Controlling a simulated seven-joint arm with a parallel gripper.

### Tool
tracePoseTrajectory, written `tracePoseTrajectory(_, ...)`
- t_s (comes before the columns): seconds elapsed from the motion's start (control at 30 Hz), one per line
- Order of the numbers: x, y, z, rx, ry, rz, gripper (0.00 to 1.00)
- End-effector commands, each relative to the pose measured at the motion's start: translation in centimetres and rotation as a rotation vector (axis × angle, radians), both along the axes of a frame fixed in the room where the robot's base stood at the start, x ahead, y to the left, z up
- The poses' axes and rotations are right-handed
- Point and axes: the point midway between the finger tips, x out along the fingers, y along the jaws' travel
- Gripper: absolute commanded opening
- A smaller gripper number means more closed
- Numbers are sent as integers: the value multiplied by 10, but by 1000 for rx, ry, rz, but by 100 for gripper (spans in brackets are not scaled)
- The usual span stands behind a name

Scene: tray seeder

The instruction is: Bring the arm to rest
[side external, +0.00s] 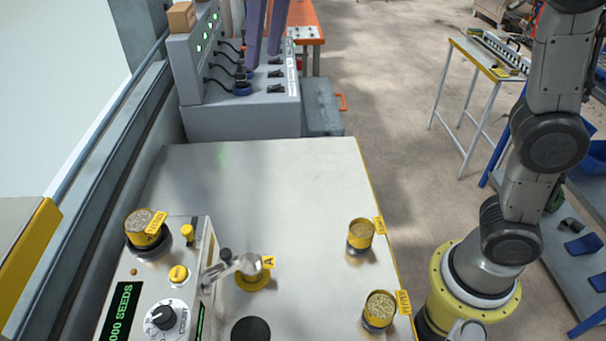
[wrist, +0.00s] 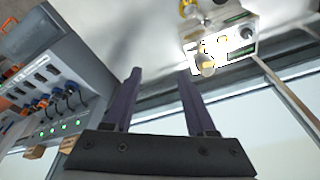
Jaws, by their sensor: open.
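My gripper (side external: 262,50) hangs at the top of the side view, its two purple fingers pointing down in front of the grey box with switches. In the wrist view its fingers (wrist: 159,72) stand apart with nothing between them. It is open, empty and well away from the seeder (side external: 150,290) at the lower left, which also shows small in the wrist view (wrist: 228,46). Most of my arm between base and gripper is outside the side view.
The grey switch box (side external: 240,117) with green lights is close to my gripper. One seed cup (side external: 145,228) sits on the seeder; two more, an upper cup (side external: 360,236) and a lower cup (side external: 379,310), stand at the right of the table (side external: 290,180). The table's far half is clear.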

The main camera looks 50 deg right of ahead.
Motion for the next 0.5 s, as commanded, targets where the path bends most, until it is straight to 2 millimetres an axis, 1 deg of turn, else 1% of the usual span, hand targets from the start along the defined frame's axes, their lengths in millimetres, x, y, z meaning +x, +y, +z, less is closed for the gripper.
tracePoseTrajectory(0.03, -15, -20, 6, 7, -20, -31, 56)
tracePoseTrajectory(0.1, -35, -41, 8, 14, -46, -66, 56)
tracePoseTrajectory(0.17, -52, -59, 8, 19, -70, -96, 56)
tracePoseTrajectory(0.2, -64, -69, 6, 22, -85, -115, 56)
tracePoseTrajectory(0.27, -83, -84, 1, 26, -107, -143, 56)
tracePoseTrajectory(0.37, -114, -105, -14, 28, -146, -186, 56)
tracePoseTrajectory(0.4, -127, -112, -21, 30, -161, -203, 56)
tracePoseTrajectory(0.47, -145, -122, -35, 29, -183, -228, 56)
tracePoseTrajectory(0.5, -157, -127, -46, 29, -197, -242, 56)
